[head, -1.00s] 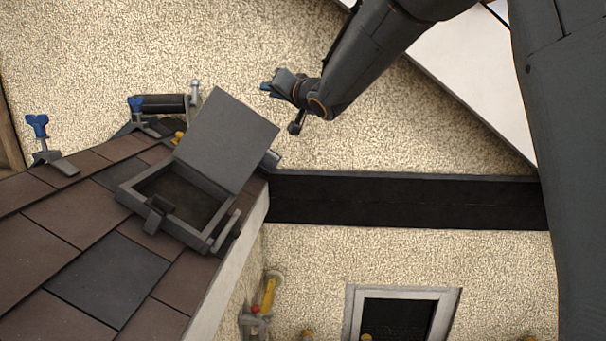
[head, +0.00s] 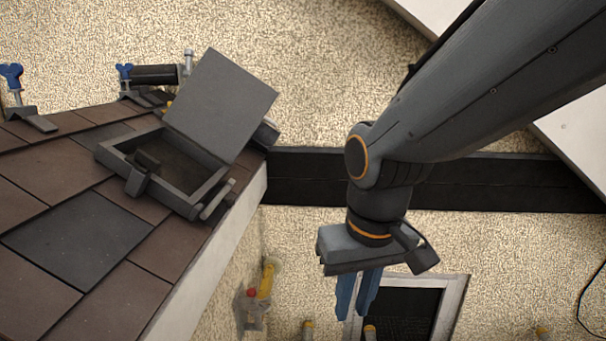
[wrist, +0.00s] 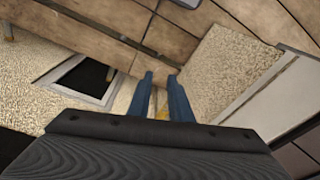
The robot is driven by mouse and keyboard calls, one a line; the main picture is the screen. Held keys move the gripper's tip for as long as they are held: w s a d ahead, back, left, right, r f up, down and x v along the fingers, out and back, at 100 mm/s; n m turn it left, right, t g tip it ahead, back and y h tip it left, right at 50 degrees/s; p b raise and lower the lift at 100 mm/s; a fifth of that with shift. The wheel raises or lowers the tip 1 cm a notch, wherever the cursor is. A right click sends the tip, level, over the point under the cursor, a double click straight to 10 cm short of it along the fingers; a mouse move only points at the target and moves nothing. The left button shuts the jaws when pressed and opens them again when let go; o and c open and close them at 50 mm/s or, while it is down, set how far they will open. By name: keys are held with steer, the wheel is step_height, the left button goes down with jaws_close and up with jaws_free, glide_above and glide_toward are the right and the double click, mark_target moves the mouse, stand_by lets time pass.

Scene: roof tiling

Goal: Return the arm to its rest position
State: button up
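My gripper (head: 357,300) hangs pointing down at the right of the roof in the head view, clear of the tiles. Its two blue fingers are apart, with nothing between them. In the wrist view the fingers (wrist: 162,85) also stand apart and empty, with wooden boards and pebbly ground beyond. My arm reaches in from the upper right in the head view.
The tiled roof (head: 98,285) fills the left, with an open roof hatch (head: 150,165) and its raised lid (head: 222,105). Blue-handled clamps (head: 12,78) stand at the back. A dark beam (head: 308,180) crosses behind my arm. A light-framed opening (head: 452,305) lies below my gripper.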

steer(key=s+f+g, duration=0.2)
steer(key=s, duration=0.3)
steer(key=d+r+m+p, duration=0.2)
steer(key=d+r+p, duration=0.9)
steer(key=p, duration=0.9)
steer(key=shift+s+d+r+m+h+p, duration=0.25)
steer(key=shift+s+r+m+h+p, duration=0.15)
steer(key=shift+r, duration=0.5)
